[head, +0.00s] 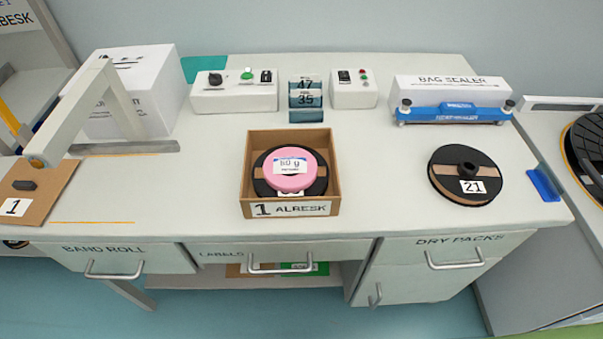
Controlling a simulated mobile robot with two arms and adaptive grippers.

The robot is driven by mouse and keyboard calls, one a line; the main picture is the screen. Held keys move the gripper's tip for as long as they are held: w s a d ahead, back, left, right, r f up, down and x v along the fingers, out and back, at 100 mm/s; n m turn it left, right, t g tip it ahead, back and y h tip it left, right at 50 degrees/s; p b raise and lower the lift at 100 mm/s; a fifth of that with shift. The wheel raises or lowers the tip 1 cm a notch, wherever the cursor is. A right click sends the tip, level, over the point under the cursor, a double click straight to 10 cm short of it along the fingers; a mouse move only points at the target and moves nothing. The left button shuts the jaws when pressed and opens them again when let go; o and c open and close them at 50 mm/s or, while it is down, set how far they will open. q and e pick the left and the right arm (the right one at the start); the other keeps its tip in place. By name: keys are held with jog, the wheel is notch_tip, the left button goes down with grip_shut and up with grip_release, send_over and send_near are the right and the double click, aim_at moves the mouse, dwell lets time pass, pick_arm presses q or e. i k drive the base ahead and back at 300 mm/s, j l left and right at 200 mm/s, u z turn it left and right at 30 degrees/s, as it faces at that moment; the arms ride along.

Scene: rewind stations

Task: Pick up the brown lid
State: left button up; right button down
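The brown lid (48,187) is a flat brown board at the left edge of the head view, partly cut off by the frame. It has a small dark grip on top and a white label with a 1. It lies flat at the left end of the grey bench. An open brown box (334,186) labelled "1 ALBESK" stands in the middle of the bench. A pink disc (288,182) with a white label lies on a black reel inside it. Neither of my grippers is in view.
A grey angled bar (75,112) reaches down over the lid's back edge. Behind it stands a white carton (150,90). Control boxes (235,97) and a bag sealer (452,92) line the back. A black reel (467,176) lies at right. The bench between lid and box is clear.

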aim_at(28, 193)
jog(key=u, duration=1.7)
